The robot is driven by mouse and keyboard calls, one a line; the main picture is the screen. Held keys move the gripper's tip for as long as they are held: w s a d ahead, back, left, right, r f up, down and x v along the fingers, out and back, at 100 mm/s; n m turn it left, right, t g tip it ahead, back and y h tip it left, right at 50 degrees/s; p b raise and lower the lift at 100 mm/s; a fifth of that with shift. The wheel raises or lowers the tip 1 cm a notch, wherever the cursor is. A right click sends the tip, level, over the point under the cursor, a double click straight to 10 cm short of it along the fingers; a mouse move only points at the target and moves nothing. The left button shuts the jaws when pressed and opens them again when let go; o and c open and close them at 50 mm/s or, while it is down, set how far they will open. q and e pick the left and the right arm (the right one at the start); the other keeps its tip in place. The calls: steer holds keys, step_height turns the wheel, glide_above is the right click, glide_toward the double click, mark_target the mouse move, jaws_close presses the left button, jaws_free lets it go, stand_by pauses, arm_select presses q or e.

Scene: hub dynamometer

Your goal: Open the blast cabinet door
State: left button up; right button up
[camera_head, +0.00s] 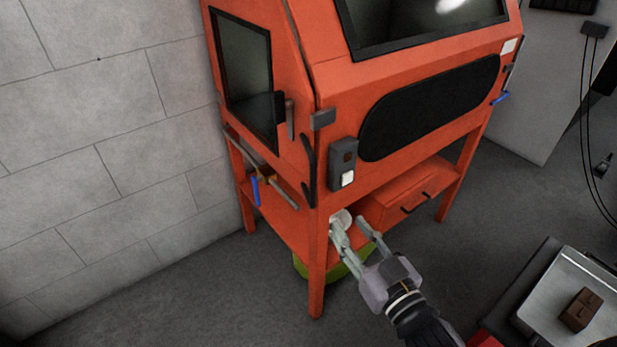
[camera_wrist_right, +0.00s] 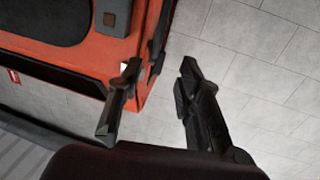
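The blast cabinet (camera_head: 340,90) is orange, on legs, and fills the upper middle of the head view. Its side door (camera_head: 246,75) with a dark window is on the left face and looks shut. A grey latch piece (camera_head: 290,119) sits at the door's front edge. My right gripper (camera_head: 355,226) is open and empty in front of the cabinet's lower front, apart from the door. In the right wrist view its two fingers (camera_wrist_right: 158,70) are spread, with the cabinet (camera_wrist_right: 70,60) behind the left one. My left gripper is not in view.
A grey switch box (camera_head: 343,165) is on the cabinet's front corner. A drawer (camera_head: 405,195) and a green round thing (camera_head: 303,266) are under the cabinet. A grey wall (camera_head: 100,130) stands at left. A cart with a metal top (camera_head: 570,300) is at lower right. The floor at lower left is clear.

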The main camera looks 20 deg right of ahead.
mark_target(314, 180)
steer(key=w, duration=0.5)
steer(key=w+a+p, duration=0.1)
steer(key=w, duration=0.5)
steer(key=w+a+p, duration=0.1)
steer(key=w, duration=0.4)
steer(key=shift+w+a+f, duration=0.1)
steer(key=shift+w+a, duration=0.15)
steer(key=shift+w, duration=0.1)
steer(key=shift+c, duration=0.3)
jaws_close()
